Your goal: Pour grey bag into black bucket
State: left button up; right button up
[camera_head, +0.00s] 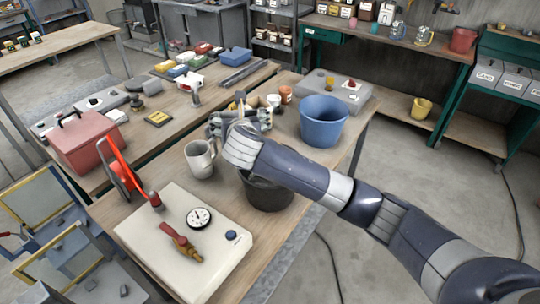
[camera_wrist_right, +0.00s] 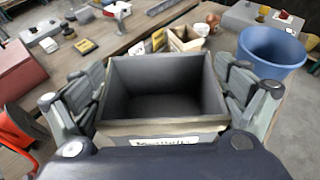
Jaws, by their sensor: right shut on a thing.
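The black bucket (camera_head: 268,192) stands on the wooden table, partly hidden under my right arm in the head view. My right gripper (camera_head: 240,118) is just behind and left of the bucket. In the right wrist view, its fingers are on both sides of a square, open-topped grey container (camera_wrist_right: 165,128) with a white label, which I take as the grey bag. The gripper is shut on it. The container looks upright to the wrist camera, with a dark grey inside. In the head view the hand mostly hides it. My left gripper is not in view.
A white mug (camera_head: 200,158) stands left of the bucket, and a blue bucket (camera_head: 323,120) stands behind it to the right. A pale board with a gauge (camera_head: 199,217) lies in front. A red box (camera_head: 85,140) is at the left. Small jars stand behind.

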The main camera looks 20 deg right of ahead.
jog(key=w+a+f+p, duration=0.3)
jog(key=a+p, duration=0.1)
jog(key=a, duration=0.3)
jog(key=shift+w+f, duration=0.3)
jog(key=shift+w, duration=0.1)
jog(key=shift+d+r, duration=0.1)
jog(key=shift+d, duration=0.05)
